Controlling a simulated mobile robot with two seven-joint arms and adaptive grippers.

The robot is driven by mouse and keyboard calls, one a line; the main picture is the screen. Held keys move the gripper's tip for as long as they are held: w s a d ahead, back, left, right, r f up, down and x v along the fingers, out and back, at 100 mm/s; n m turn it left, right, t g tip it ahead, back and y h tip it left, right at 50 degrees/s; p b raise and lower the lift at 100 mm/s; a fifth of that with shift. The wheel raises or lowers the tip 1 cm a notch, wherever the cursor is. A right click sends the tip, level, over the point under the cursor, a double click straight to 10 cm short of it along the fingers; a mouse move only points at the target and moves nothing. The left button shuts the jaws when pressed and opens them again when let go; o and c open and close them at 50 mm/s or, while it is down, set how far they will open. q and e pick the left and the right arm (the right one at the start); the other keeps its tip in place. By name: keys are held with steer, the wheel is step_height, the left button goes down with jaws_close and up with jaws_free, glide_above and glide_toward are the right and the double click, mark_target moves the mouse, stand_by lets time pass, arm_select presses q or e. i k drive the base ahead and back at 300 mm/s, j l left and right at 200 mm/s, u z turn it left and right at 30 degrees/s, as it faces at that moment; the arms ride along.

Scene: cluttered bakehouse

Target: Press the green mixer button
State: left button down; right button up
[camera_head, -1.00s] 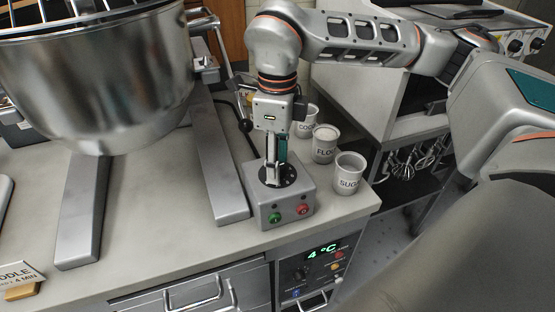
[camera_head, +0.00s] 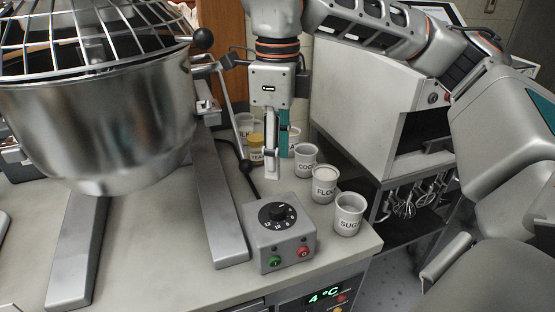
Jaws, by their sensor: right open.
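The green button (camera_head: 274,261) sits on the front face of a grey control box (camera_head: 293,240), left of a red button (camera_head: 303,252). A black dial (camera_head: 277,214) is on top of the box. The box stands near the front edge of the steel counter. My right gripper (camera_head: 271,178) points down above and behind the box, apart from it, with nothing seen held. Its fingers are seen nearly edge-on. Both buttons are unobstructed. My left gripper is not in view.
A steel mixer bowl (camera_head: 98,120) with a wire guard (camera_head: 75,35) fills the left. White pots, among them the sugar pot (camera_head: 348,214) and flour pot (camera_head: 325,184), stand right of and behind the box.

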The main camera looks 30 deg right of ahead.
mark_target(274, 261)
steer(key=k, duration=1)
